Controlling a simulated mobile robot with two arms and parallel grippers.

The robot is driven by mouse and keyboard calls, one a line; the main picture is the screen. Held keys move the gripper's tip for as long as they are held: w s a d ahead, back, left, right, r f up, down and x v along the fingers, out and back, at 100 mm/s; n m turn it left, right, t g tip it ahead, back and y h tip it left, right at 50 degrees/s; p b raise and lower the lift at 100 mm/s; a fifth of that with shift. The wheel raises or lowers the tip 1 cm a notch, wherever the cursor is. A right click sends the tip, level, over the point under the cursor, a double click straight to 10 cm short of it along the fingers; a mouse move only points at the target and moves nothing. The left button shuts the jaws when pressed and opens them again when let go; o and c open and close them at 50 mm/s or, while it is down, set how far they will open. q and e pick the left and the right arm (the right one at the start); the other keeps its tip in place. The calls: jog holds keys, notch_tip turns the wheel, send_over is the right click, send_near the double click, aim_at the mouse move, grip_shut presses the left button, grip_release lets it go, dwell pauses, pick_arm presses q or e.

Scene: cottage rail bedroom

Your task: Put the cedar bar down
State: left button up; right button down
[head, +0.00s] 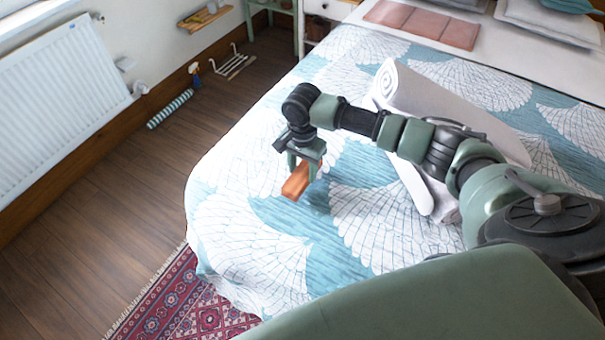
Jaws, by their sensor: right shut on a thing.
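The cedar bar (295,183) is a small orange-brown block in the head view, over the left part of the bed (290,225). My right gripper (304,165) points down and is shut on the bar's upper end. I cannot tell whether the bar touches the bedspread or hangs just above it. My left gripper is not in view.
A rolled white towel or mat (440,105) lies on the bed behind my right arm. A pink folded cloth (420,23) and pillows are at the far end. A radiator (65,85) stands left. A striped roll (170,108), a rack (234,65) and a red rug (185,300) lie on the floor.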

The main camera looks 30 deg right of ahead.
aim_at(302, 173)
notch_tip(302, 173, up, 18)
jog(key=s+a+n, duration=0.4)
jog(key=s+n, duration=0.2)
jog(key=s, duration=0.1)
jog(key=s+a+r+n, duration=0.1)
jog(key=s+a+n, duration=0.3)
jog(key=s+n, duration=0.2)
jog(key=shift+s+r, duration=0.3)
jog(key=shift+s, duration=0.7)
